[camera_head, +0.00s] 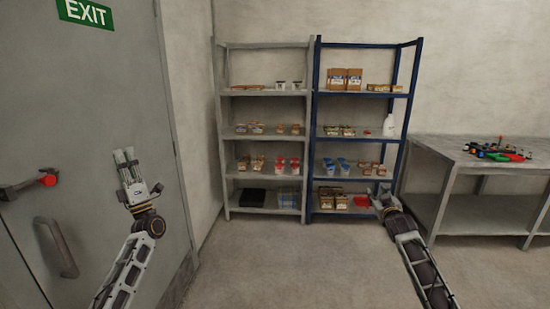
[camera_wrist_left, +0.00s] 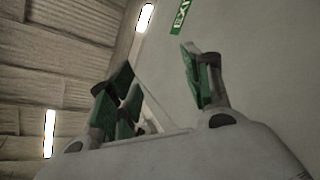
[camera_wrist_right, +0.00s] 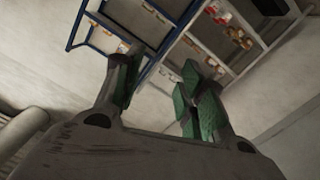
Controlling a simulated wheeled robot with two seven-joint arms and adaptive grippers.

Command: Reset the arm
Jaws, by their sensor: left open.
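My left gripper (camera_head: 126,158) is raised in front of the grey door in the head view, its fingers pointing up. In the left wrist view it (camera_wrist_left: 155,78) has its green-padded fingers spread, with nothing between them. My right gripper (camera_head: 380,194) is held out in front of the lower right of the blue shelf. In the right wrist view it (camera_wrist_right: 158,78) has its green-padded fingers apart, with nothing seen between them. Both grippers appear clear of the shelves and the door.
A grey shelf unit (camera_head: 222,137) and a blue shelf unit (camera_head: 314,127) with boxes stand at the back wall. A grey workbench (camera_head: 465,162) with coloured tools (camera_head: 497,152) is at the right. The grey door (camera_head: 95,110) has a red-ended handle. The middle floor is clear.

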